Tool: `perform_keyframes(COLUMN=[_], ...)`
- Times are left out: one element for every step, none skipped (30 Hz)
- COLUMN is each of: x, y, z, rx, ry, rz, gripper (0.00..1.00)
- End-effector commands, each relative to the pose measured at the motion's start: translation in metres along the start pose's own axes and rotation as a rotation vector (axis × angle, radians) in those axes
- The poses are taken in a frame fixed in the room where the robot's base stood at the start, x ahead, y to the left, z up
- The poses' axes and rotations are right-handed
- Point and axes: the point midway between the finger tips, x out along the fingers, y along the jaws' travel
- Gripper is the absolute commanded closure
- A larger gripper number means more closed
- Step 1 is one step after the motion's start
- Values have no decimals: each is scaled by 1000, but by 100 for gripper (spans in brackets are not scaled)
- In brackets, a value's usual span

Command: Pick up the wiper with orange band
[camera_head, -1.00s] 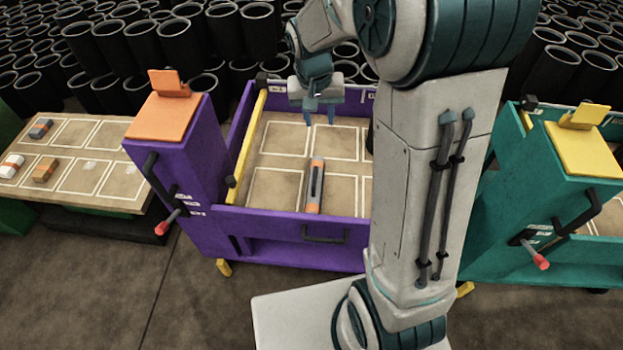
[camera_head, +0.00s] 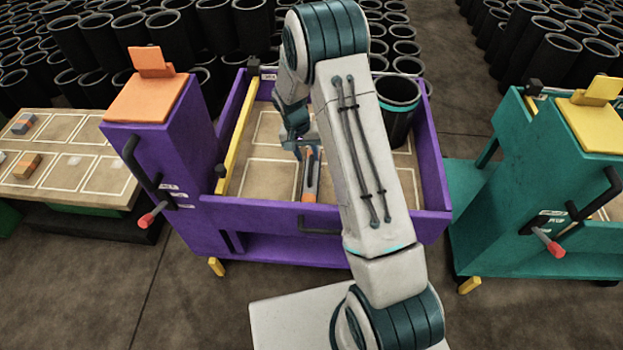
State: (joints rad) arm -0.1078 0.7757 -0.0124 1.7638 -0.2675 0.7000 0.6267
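The wiper (camera_head: 312,180) is a long dark bar with orange bands. It lies lengthwise on the tan floor of the purple cart, near the cart's front wall. My gripper (camera_head: 306,150) is at the wiper's far end, with one blue finger just left of it. The fingers look spread, with an orange part of the wiper showing between them. Part of the far end is hidden by the gripper, and I cannot tell whether they touch.
The purple cart (camera_head: 400,207) has raised walls and a yellow bar (camera_head: 239,143) at left. A black bin (camera_head: 397,108) stands inside at the right, partly behind my arm. A teal cart (camera_head: 510,190) is at right. A table (camera_head: 100,178) with small blocks is at left.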

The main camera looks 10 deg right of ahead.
Motion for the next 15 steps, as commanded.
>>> perform_keyframes(x=[8,10,13,14,15,18,20,24,29,34,38,45,49,53,58], y=[0,0,0,0,0,0,0,0,0,-1,-1,-1,-2,-2,-2], z=[0,0,0,0,0,0,0,-1,-1,-2,-2,-3,-4,-4,-4], rx=[0,0,0,0,0,0,0,0,0,0,0,0,0,-1,-1], ry=[-2,-1,0,0,0,0,-1,-1,-2,-2,-3,-4,-3,-2,-2], rz=[1,0,0,0,0,0,1,1,1,0,1,1,0,1,1], gripper=[64,64,64,64,64,64,64,64,64,64,64,64,64,64,64])
